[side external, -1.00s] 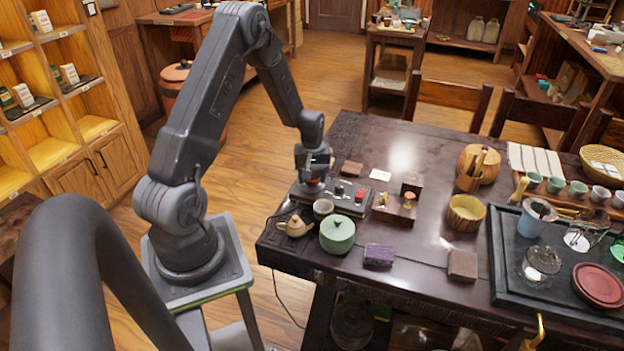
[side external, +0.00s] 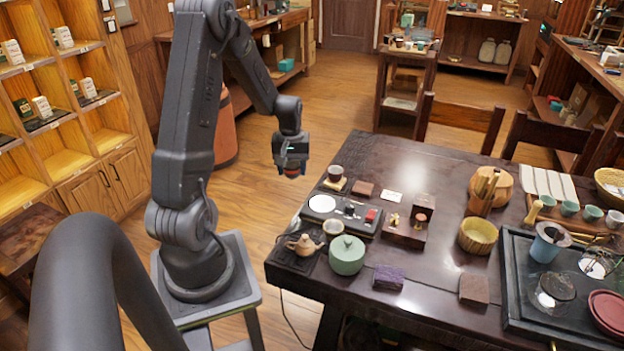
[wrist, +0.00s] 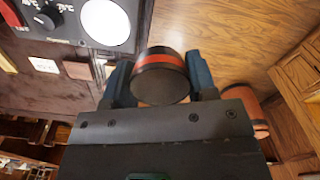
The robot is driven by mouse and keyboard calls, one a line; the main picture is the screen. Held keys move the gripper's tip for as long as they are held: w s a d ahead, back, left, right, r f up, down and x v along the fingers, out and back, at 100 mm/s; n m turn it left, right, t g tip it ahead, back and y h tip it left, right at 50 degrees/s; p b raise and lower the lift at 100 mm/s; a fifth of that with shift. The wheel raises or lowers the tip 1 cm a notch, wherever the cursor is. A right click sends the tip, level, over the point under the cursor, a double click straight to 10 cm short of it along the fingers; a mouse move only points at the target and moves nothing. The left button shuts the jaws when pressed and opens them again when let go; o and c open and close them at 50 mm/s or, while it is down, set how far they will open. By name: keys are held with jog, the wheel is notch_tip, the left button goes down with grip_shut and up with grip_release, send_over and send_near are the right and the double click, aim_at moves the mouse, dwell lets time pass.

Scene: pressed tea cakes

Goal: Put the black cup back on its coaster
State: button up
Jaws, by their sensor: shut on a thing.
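My gripper (side external: 291,163) is shut on a black cup with a red-orange band, held in the air beyond the table's left end. In the wrist view the cup (wrist: 161,84) sits between the two fingers (wrist: 160,76). In the side view only a little of it shows below the jaws. A device with a bare white round plate (side external: 322,203) and knobs lies on the table; its plate also shows in the wrist view (wrist: 106,24). Behind it, a brown cup (side external: 335,172) stands on a small tan pad (side external: 334,185). A brown square (side external: 363,188) lies nearby; I cannot tell which piece is the black cup's coaster.
A clay teapot (side external: 304,244), a pale cup (side external: 333,228) and a green lidded pot (side external: 346,255) stand at the near left table corner. Wooden blocks with small figures (side external: 405,232) stand right of the device.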

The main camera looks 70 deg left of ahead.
jog(key=shift+s+a+r, duration=0.3)
jog(key=shift+s+r, duration=0.05)
jog(key=shift+s, duration=0.15)
jog(key=shift+s+a+r, duration=0.25)
jog(key=shift+s+r, duration=0.1)
jog(key=shift+s, duration=0.15)
jog(key=m, duration=0.5)
send_over(363, 187)
jog(key=f, duration=0.7)
jog(key=shift+s+a+f, duration=0.15)
jog(key=shift+s+a, duration=0.1)
jog(key=shift+s, duration=0.15)
jog(key=shift+w+d+f, duration=0.3)
jog(key=shift+w, duration=0.1)
jog(key=shift+f, duration=1.95)
jog(key=shift+f, duration=0.1)
jog(key=o, duration=1)
jog(key=shift+c, duration=0.2)
